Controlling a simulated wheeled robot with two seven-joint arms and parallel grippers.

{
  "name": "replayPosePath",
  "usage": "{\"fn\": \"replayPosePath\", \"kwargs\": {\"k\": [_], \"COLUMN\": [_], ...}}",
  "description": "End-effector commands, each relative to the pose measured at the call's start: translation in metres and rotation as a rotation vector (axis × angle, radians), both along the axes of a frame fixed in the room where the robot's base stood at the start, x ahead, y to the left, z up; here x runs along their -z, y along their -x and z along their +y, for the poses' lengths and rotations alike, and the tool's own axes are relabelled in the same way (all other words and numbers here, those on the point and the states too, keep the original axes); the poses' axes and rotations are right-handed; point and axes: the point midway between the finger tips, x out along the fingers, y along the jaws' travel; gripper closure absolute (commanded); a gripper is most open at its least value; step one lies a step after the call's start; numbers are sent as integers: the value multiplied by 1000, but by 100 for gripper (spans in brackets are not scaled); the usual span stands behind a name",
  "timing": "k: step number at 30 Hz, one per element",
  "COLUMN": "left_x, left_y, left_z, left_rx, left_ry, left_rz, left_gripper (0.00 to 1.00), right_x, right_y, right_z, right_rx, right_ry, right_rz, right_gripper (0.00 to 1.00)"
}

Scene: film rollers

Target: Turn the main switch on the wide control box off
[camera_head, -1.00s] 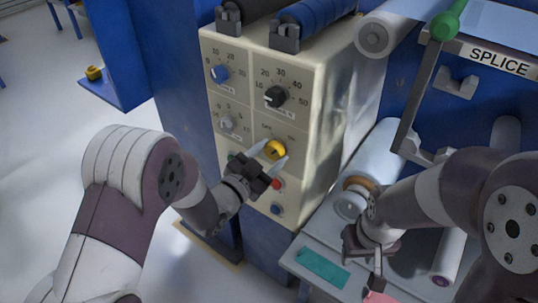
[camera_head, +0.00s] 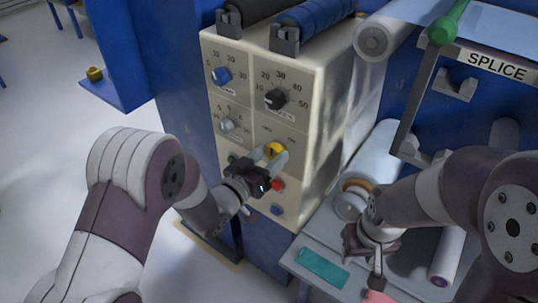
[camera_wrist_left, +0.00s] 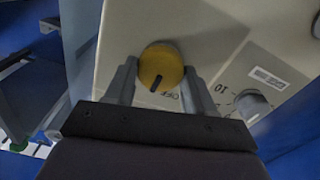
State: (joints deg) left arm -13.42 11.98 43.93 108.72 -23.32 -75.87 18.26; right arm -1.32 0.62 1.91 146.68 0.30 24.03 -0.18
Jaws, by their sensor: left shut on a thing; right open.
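The wide control box (camera_head: 312,75) is cream, with dials and buttons on its front. Its main switch is a yellow round knob (camera_head: 275,148) low on the right half of the panel. The knob also shows in the left wrist view (camera_wrist_left: 161,66), its dark mark pointing down, slightly left of the printed OFF. My left gripper (camera_head: 273,158) is shut on the knob, one finger on each side. My right gripper (camera_head: 370,264) is open over the lower shelf, away from the box; its fingertips are hard to make out.
A red button (camera_head: 277,185) and a blue button (camera_head: 277,209) sit just below the knob. A black dial (camera_head: 276,99), blue dial (camera_head: 221,75) and grey dial (camera_head: 227,125) are above. A teal piece (camera_head: 322,268) lies on the shelf at right.

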Motion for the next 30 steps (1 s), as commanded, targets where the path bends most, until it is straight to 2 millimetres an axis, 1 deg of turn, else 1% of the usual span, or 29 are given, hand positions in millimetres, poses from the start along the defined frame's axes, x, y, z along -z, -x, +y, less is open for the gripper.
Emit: {"fn": "replayPosePath", "kwargs": {"k": [6,15,22,30], "left_x": [0,0,0,1], "left_y": [0,0,-1,0], "left_z": [0,1,1,1], "left_rx": [1,1,1,0], "left_ry": [161,356,453,506], "left_rz": [121,261,332,370], "left_gripper": [77,77,77,77], "right_x": [-6,-13,-17,-18], "right_y": [0,0,0,0], "right_z": [0,0,0,0], "right_rx": [0,0,0,0], "right_ry": [0,0,0,0], "right_rz": [0,0,0,0], "right_gripper": [57,57,57,57]}}
